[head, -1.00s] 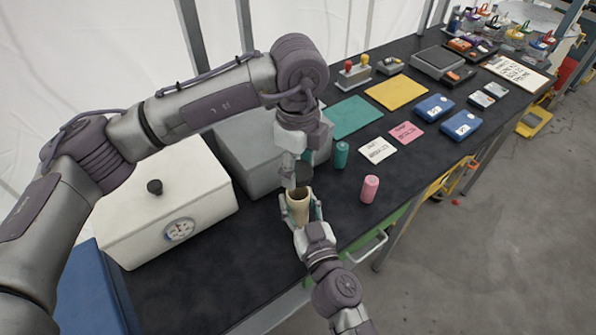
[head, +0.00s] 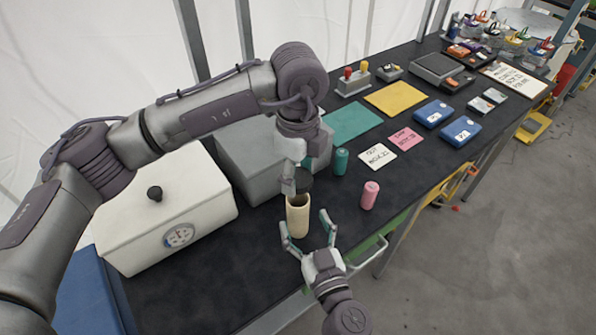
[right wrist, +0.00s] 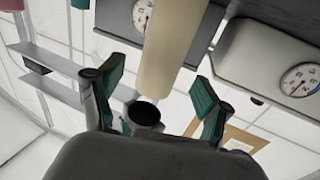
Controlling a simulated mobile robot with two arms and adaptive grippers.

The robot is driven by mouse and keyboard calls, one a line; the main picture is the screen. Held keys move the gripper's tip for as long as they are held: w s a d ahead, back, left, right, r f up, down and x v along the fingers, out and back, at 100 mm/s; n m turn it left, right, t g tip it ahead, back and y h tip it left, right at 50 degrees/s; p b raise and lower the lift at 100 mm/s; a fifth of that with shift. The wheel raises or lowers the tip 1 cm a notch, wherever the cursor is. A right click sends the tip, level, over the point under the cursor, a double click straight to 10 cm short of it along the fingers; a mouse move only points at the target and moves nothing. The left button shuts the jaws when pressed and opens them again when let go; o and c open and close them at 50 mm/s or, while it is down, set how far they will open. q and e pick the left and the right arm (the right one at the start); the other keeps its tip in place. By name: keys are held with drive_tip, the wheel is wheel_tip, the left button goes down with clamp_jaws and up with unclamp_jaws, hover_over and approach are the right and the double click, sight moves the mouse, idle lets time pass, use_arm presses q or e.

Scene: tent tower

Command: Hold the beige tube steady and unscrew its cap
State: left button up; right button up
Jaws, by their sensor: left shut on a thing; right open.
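The dark cap (head: 303,182) is just above and behind the rim; I cannot tell how wide the gap is. My left gripper (head: 299,180) comes down from above and is shut on the cap, partly hiding it. My right gripper (head: 308,227) is open in front of the tube, its fingers apart and not touching it. In the right wrist view the tube (right wrist: 172,45) shows beyond the two spread fingers (right wrist: 155,90).
A pink tube (head: 370,195) stands to the right and a teal one (head: 341,161) behind. A grey box (head: 245,150) and a white box with a gauge (head: 150,225) stand at the left. Pink (head: 405,139) and white (head: 377,156) cards lie farther along the bench.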

sight(301, 218)
drive_tip(key=shift+v, duration=0.9)
drive_tip(key=shift+s+d, duration=0.2)
drive_tip(key=shift+s, duration=0.35)
